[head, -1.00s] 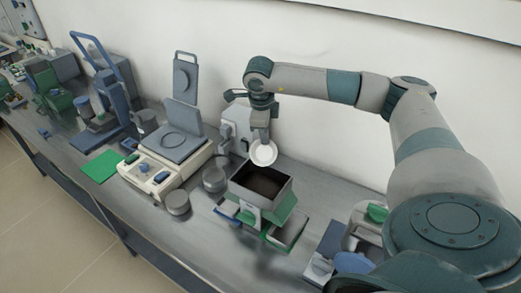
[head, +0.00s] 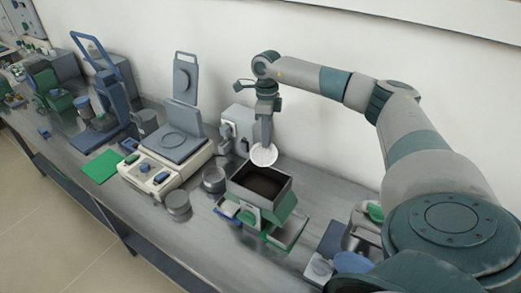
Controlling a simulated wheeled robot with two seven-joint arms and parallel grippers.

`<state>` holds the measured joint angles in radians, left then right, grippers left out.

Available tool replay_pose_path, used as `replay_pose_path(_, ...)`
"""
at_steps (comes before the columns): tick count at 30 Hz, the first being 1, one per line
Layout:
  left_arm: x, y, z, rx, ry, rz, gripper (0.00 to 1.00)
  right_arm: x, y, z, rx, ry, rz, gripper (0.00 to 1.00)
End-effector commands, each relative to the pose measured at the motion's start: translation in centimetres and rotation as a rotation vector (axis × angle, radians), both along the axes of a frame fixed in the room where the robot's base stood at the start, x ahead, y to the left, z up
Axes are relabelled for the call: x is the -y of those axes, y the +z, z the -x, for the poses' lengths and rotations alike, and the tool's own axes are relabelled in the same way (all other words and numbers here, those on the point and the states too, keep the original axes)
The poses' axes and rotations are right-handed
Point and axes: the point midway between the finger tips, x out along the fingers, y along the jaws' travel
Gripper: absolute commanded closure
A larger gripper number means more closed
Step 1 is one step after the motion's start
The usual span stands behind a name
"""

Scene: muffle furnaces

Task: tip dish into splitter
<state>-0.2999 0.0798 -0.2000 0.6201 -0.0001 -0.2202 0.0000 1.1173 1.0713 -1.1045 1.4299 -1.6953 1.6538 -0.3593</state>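The dish (head: 264,155) is a small round white dish, tilted so that its face shows. My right gripper (head: 265,138) points down and is shut on the dish, holding it just above the back edge of the splitter. The splitter (head: 285,207) is a grey-green box with an open top and a dark inside, with trays at its foot. Whether anything lies in the dish is too small to tell. My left gripper is not in view.
A cream bench device (head: 150,180) with a grey plate stands left of the splitter. Grey cans (head: 177,204) stand between them. A wall-side grey box (head: 240,122) is behind. A green-lidded container (head: 374,213) is at the right. A green mat (head: 101,167) lies left.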

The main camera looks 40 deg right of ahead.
Motion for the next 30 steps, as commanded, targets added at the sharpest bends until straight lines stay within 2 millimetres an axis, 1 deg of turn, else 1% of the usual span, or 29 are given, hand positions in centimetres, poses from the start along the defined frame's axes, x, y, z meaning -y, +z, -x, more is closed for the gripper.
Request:
replay_pose_path(10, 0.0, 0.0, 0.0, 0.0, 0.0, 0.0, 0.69, 0.0, -0.1, 0.0, -0.005, -0.001, -0.006, 1.0)
replay_pose_path(17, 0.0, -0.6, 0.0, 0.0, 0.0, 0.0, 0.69, 0.3, -1.1, -0.3, -0.062, -0.005, -0.081, 1.0)
replay_pose_path(24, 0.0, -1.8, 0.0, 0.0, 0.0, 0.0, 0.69, 0.6, -2.3, -0.7, -0.143, -0.004, -0.193, 1.0)
replay_pose_path(27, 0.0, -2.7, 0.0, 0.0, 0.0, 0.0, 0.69, 0.8, -2.9, -0.8, -0.174, -0.004, -0.229, 1.0)
replay_pose_path(30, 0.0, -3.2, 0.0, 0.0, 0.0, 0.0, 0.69, 1.0, -3.1, -0.9, -0.196, -0.003, -0.261, 1.0)
